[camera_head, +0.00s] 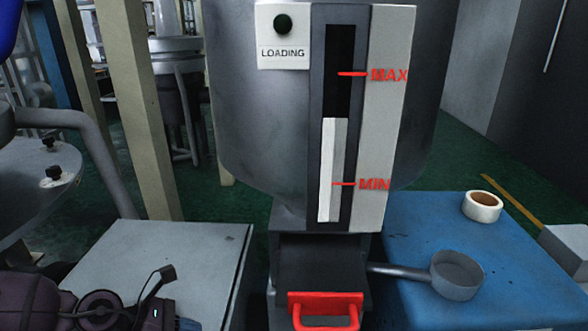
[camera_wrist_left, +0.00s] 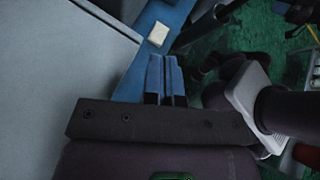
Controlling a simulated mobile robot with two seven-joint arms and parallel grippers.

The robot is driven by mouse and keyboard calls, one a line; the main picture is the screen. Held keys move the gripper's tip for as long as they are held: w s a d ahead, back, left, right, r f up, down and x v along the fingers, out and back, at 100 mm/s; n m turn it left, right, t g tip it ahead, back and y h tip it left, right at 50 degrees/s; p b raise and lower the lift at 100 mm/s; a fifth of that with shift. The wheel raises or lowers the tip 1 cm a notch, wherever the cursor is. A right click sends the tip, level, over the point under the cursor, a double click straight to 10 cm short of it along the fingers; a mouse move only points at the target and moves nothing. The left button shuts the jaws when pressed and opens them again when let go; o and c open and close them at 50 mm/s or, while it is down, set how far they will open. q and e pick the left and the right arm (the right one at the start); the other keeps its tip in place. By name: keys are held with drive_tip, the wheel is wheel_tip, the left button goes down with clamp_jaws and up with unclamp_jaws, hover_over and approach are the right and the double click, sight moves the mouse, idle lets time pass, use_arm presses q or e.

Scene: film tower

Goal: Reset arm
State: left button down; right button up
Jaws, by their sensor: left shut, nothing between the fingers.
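My left gripper (camera_wrist_left: 166,62) shows in the left wrist view with its two blue fingers side by side, shut and empty. It is above the edge of a light grey surface (camera_wrist_left: 50,70) and a strip of blue. In the head view, dark purple parts of my left arm are at the bottom left, over the grey table; the fingertips are not clearly seen there. My right gripper is not in view in the head view.
A grey hopper (camera_head: 260,130) with MIN and MAX marks stands in the middle, above a red-handled drawer (camera_head: 325,302). A grey table (camera_head: 190,260) is at left. A blue table (camera_head: 420,225) at right holds a scoop (camera_head: 456,275) and a tape roll (camera_head: 482,207).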

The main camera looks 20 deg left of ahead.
use_arm(q)
drive_tip(key=s+d+f+m+t+y+p, duration=0.1)
drive_tip(key=s+f+m+t+y+p, duration=0.1)
drive_tip(key=s+m, duration=0.6)
drive_tip(key=s+d+f+m+t+y+p, duration=0.1)
drive_tip(key=s+f+m+t+y+p, duration=0.2)
drive_tip(key=m, duration=1.6)
drive_tip(key=s+f+y+p, duration=0.1)
drive_tip(key=s+f+y, duration=0.2)
drive_tip(key=s+y, duration=0.1)
drive_tip(key=shift+s+d+f+m+y, duration=0.15)
drive_tip(key=shift+s+d+m+y, duration=0.1)
drive_tip(key=shift+s+m+y, duration=0.1)
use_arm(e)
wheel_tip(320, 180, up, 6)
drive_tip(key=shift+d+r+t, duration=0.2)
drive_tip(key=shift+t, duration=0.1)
use_arm(q)
drive_tip(key=shift+p, duration=0.3)
